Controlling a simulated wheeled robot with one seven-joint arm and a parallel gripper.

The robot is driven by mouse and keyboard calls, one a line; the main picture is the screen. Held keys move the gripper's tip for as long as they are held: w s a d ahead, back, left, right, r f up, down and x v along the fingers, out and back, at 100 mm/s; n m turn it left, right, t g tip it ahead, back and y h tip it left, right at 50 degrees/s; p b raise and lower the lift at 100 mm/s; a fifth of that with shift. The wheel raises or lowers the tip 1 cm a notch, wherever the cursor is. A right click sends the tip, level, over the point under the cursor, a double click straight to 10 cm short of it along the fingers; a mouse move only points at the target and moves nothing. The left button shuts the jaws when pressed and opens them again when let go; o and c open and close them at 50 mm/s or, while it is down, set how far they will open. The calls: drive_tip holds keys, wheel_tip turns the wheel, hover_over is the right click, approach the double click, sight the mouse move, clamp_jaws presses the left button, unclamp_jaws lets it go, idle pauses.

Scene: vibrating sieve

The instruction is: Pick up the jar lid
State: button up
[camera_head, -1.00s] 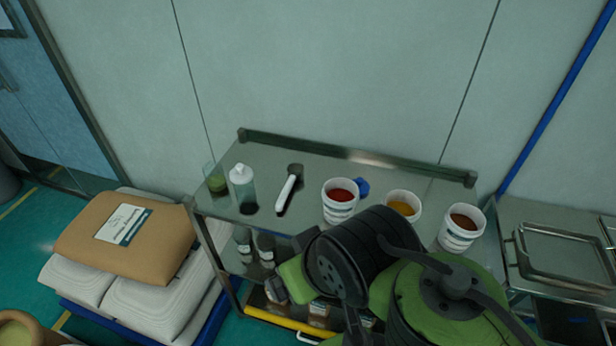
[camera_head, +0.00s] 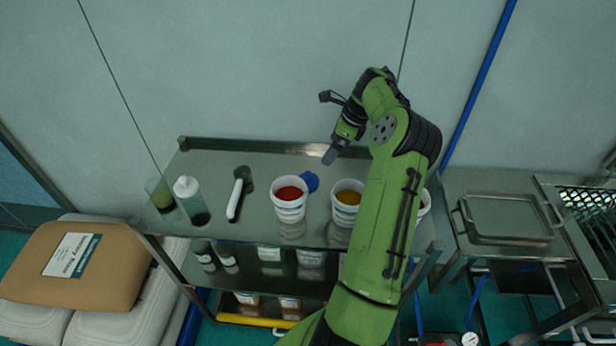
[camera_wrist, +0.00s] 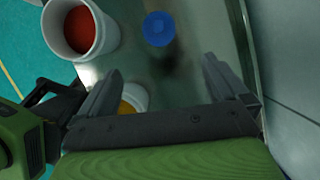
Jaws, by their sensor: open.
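The jar lid is a small blue disc. In the head view the blue lid (camera_head: 309,181) lies on the steel shelf top, just behind and right of the tub of red powder. In the wrist view the lid (camera_wrist: 158,29) lies ahead of the fingertips, between their lines and nearer the left one. My gripper (camera_head: 331,156) hangs above the back of the shelf, a little right of the lid. In the wrist view my gripper (camera_wrist: 165,82) has its two fingers spread apart with nothing between them.
A white tub of red powder (camera_head: 289,204) and a tub of orange powder (camera_head: 346,205) stand close in front of the lid. A scoop (camera_head: 235,201) and a bottle (camera_head: 191,202) are to the left. The shelf's raised back rail (camera_head: 250,148) runs behind, against the wall.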

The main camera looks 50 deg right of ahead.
sight(311, 176)
drive_tip(key=x, duration=1)
drive_tip(key=p+x, duration=0.1)
drive_tip(key=x, duration=0.5)
drive_tip(key=shift+w+a+r, duration=0.2)
drive_tip(key=shift+w, duration=0.05)
drive_tip(key=shift+s, duration=0.1)
drive_tip(key=c, duration=1)
